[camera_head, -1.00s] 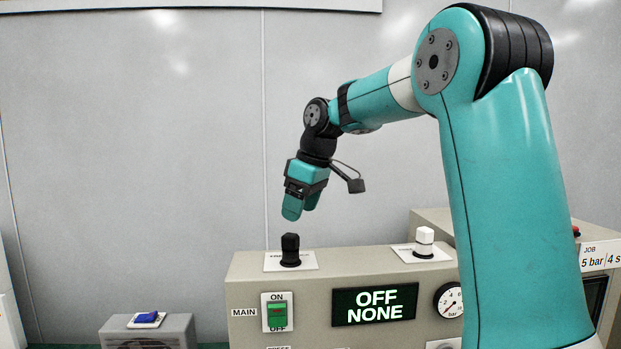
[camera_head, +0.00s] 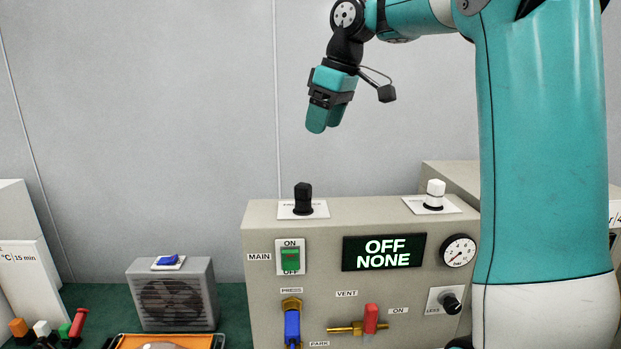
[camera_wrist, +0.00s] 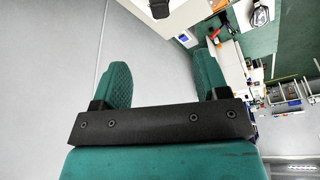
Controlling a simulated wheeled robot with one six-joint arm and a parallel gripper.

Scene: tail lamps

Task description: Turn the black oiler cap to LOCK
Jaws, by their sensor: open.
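The black oiler cap (camera_head: 303,194) stands upright on a white label plate (camera_head: 317,211) on top of the grey machine box (camera_head: 350,214). The label's print is too small to read. My gripper (camera_head: 325,128) is above the box, a little right of the black cap and clear of it, with its fingers pointing down. In the wrist view my gripper (camera_wrist: 165,84) is open, with nothing between its two teal fingers. A white cap (camera_head: 435,193) stands on its own plate to the right.
The box front has a green MAIN switch (camera_head: 290,260), a display (camera_head: 384,252) reading OFF NONE, a gauge (camera_head: 459,250), a blue lever (camera_head: 292,325) and a red valve handle (camera_head: 370,318). A grey fan unit (camera_head: 172,298) stands left.

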